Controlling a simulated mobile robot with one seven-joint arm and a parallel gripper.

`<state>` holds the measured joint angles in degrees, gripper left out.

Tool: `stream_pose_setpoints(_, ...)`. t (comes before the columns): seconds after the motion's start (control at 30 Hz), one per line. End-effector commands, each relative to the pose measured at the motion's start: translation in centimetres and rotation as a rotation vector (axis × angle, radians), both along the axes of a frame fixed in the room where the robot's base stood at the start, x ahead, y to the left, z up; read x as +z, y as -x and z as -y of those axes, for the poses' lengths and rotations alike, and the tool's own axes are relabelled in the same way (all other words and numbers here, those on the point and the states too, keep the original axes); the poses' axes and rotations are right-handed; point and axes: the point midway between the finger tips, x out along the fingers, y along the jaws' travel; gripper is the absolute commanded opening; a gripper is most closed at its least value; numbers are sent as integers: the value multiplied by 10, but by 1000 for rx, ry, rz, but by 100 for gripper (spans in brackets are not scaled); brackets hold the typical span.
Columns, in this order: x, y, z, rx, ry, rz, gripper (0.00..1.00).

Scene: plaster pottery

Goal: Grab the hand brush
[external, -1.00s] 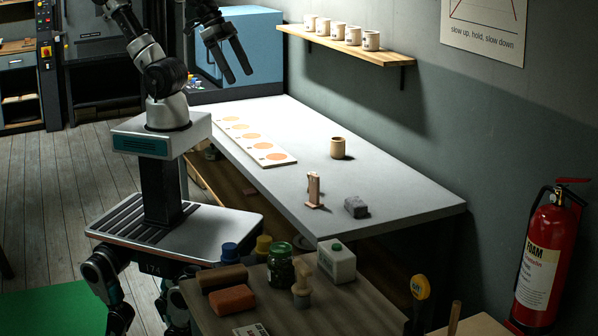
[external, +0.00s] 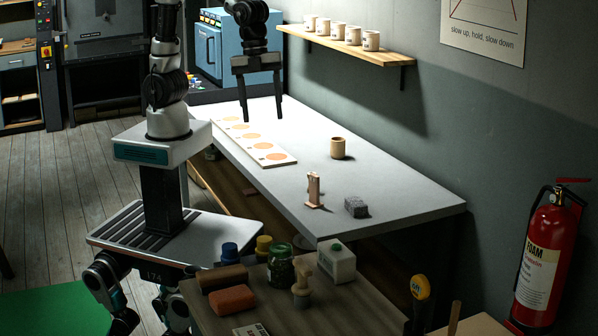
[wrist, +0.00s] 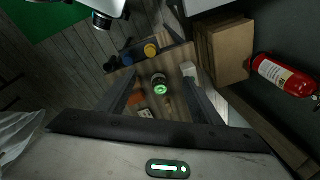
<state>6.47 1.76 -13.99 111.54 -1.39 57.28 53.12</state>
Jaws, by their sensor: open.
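My gripper (external: 262,113) is open and empty, fingers pointing down, over the far end of the grey table, well away from the brush. In the wrist view the open fingers (wrist: 160,76) frame the green jar far below.
The grey table (external: 400,190) holds a strip with orange discs (external: 250,144), a tan cup (external: 338,148), a small wooden upright piece (external: 314,190) and a grey block (external: 356,207). An orange block (external: 232,299) lies on the bench. A shelf with cups (external: 345,52) is on the wall.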

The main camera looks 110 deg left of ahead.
Motion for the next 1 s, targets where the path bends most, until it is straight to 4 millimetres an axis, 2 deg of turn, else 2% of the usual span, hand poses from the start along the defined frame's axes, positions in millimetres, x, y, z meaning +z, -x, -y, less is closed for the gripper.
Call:
stream_pose_setpoints(0.03,-25,-12,25,-135,2,-42,59)
stream_pose_setpoints(0.2,-92,-35,104,-587,55,-134,59)
stream_pose_setpoints(0.3,-130,-40,145,-812,115,-167,59)
stream_pose_setpoints(0.4,-160,-40,175,-980,173,-184,59)
stream_pose_setpoints(0.5,-179,-39,194,-1087,216,-189,59)
stream_pose_setpoints(0.6,-189,-37,203,-1141,240,-190,59)
stream_pose_setpoints(0.77,-207,-31,210,-1155,245,-193,59)
stream_pose_setpoints(1.0,-256,-15,223,-1155,244,-195,59)
